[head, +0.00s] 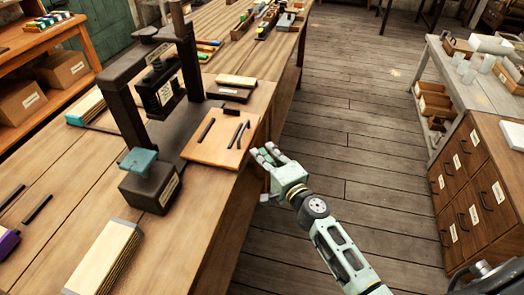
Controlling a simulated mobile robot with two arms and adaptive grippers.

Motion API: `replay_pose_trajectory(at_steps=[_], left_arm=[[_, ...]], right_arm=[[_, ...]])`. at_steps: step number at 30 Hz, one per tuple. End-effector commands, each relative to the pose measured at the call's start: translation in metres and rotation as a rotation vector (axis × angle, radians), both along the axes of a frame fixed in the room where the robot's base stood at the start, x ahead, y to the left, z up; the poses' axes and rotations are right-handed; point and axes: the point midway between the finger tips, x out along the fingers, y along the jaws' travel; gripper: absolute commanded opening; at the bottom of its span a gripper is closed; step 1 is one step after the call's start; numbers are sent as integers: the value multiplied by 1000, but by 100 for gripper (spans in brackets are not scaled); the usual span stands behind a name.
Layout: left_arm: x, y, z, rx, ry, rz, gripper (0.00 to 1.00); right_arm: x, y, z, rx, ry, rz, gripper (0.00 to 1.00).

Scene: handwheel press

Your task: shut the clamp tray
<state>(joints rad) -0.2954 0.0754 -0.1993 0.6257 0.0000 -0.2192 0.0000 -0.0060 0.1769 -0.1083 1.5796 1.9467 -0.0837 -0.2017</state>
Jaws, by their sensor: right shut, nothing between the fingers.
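The dark handwheel press (130,115) stands on the wooden bench. What looks like the clamp tray (205,151) is a light wooden board with several dark bars on it. It sticks out from the right side of the press towards the bench edge. My right gripper (264,160) is shut and empty, just off the tray's outer right end, by the bench's edge. I cannot tell whether its fingertips touch the tray. My left gripper is not in view.
A pale ribbed block (105,258) lies on the bench in front of the press. Small blocks (236,82) lie behind the tray. A drawer cabinet (470,195) stands across the aisle at right. The plank floor (345,130) between is clear.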

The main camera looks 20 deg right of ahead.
Motion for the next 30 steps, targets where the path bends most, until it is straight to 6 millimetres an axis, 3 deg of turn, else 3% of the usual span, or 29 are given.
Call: replay_pose_trajectory(at_steps=[14,22,30], left_arm=[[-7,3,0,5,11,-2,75],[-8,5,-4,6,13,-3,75],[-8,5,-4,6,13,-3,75]], right_arm=[[5,8,0,0,0,1,0],[26,40,-1,2,0,2,0],[29,44,0,0,0,1,0]])
